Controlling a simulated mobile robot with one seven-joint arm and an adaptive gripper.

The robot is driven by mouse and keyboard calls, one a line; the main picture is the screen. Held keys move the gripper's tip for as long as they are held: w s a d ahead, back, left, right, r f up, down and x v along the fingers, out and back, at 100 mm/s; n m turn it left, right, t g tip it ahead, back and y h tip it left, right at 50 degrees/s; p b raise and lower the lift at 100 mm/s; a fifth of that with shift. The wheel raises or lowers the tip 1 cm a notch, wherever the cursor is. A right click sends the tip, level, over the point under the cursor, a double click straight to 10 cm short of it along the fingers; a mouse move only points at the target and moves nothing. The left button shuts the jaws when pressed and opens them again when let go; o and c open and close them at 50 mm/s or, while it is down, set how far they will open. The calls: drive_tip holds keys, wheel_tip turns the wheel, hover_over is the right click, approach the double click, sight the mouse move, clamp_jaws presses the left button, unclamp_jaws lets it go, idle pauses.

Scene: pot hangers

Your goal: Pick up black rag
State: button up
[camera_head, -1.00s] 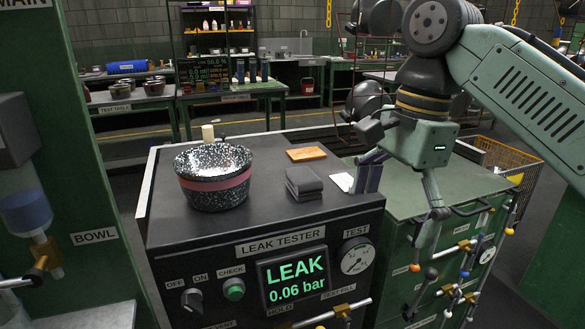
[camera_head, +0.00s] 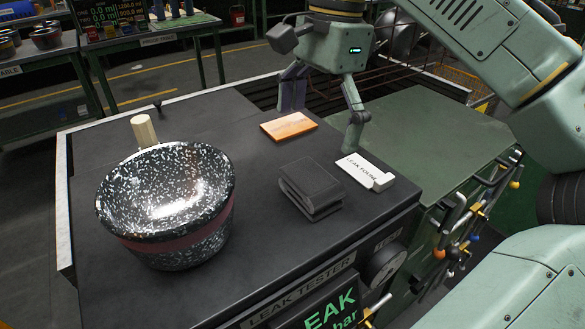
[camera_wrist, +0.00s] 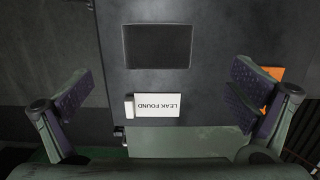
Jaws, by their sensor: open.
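The black rag (camera_head: 311,187) is a folded dark cloth lying on the dark top of the leak tester (camera_head: 250,235), right of the speckled bowl. In the wrist view the rag (camera_wrist: 157,47) is a dark rectangle ahead of the fingers, above the white tag. My gripper (camera_head: 322,105) is above the tester's back right part, beyond the rag, with its fingers pointing down. In the wrist view my gripper (camera_wrist: 170,98) has its fingers wide apart with nothing between them. The rag is apart from the fingers.
A black-and-white speckled bowl (camera_head: 170,200) with a red band stands on the left of the tester. An orange block (camera_head: 288,126) lies behind the rag. A white "LEAK FOUND" tag (camera_head: 362,171) lies right of it. A pale cylinder (camera_head: 144,131) stands behind the bowl.

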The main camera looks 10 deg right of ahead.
sight(312, 177)
drive_tip(key=f, duration=0.7)
drive_tip(key=s+f+p, duration=0.1)
drive_tip(key=f, duration=0.2)
drive_tip(key=shift+a+f, duration=0.3)
drive_tip(key=shift+a, duration=0.1)
drive_tip(key=shift+c, duration=0.4)
drive_tip(key=c, duration=1)
